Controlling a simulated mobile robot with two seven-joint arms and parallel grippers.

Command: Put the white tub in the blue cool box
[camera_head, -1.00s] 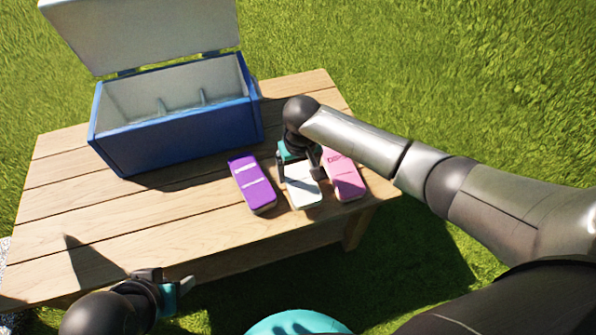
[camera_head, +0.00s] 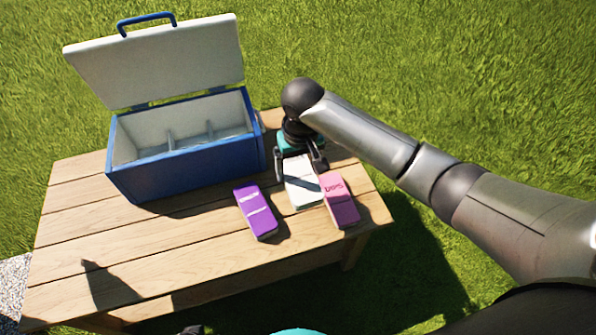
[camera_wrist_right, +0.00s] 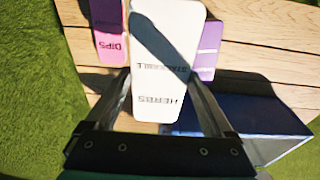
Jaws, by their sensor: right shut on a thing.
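The white tub (camera_head: 301,186) stands between a purple tub and a pink tub on the wooden table. In the right wrist view its lettered white face (camera_wrist_right: 165,62) lies between my fingers. My right gripper (camera_head: 300,164) is shut on the far end of the white tub, and it also shows in the right wrist view (camera_wrist_right: 163,90). The blue cool box (camera_head: 190,172) stands on the table to the left with its lid (camera_head: 157,62) open. Dividers show inside it. My left gripper is out of the head view, apart from perhaps a dark bit at the bottom edge.
A purple tub (camera_head: 256,211) lies left of the white tub, and a pink tub (camera_head: 341,203) is close on its right. The wooden table (camera_head: 130,240) is bare in front of the cool box. Grass surrounds it.

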